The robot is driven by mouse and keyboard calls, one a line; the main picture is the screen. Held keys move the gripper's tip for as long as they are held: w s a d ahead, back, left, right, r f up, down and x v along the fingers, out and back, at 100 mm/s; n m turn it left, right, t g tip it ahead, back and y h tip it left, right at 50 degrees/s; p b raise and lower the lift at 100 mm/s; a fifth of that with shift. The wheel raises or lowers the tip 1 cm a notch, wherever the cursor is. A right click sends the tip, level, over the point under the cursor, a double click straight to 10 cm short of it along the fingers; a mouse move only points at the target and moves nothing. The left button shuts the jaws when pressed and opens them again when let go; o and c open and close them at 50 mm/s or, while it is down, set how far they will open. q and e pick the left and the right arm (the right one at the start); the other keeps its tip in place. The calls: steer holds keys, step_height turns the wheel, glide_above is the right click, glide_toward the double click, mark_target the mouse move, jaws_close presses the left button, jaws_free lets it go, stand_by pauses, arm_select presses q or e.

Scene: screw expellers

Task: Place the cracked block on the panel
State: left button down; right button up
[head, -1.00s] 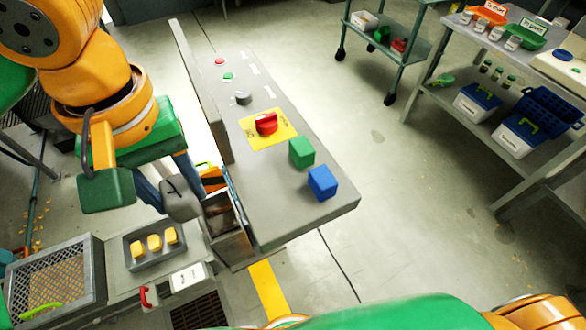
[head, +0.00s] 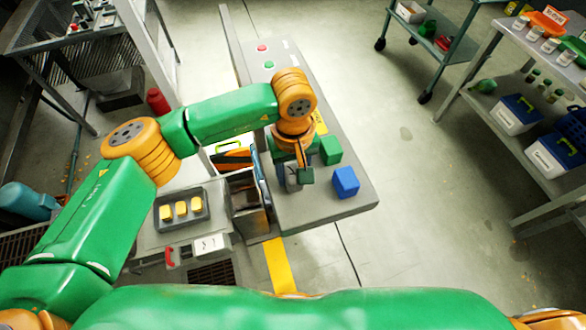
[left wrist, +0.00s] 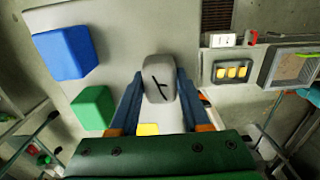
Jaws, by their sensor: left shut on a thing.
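The cracked block (left wrist: 158,80) is grey with a dark branching crack on its face. In the left wrist view it sits between the two fingers of my left gripper (left wrist: 159,92), which is shut on it. In the head view my left gripper (head: 292,180) is over the front part of the grey panel (head: 310,213), left of the green and blue blocks, and the cracked block is mostly hidden there. I cannot tell whether it touches the panel. My right gripper is not in view.
A green block (head: 330,150) and a blue block (head: 346,182) stand on the panel close to the gripper's right. A tray (head: 182,210) with yellow pieces is left of the panel. The panel's front end is bare. Shelves and a cart (head: 447,40) stand at the right.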

mark_target(293, 172)
arm_select(q)
steer(key=shift+f, duration=0.15)
steer(key=shift+c, duration=1.8)
jaws_free()
steer(key=shift+r, duration=0.2)
step_height(293, 172, up, 12)
steer(key=b, duration=0.2)
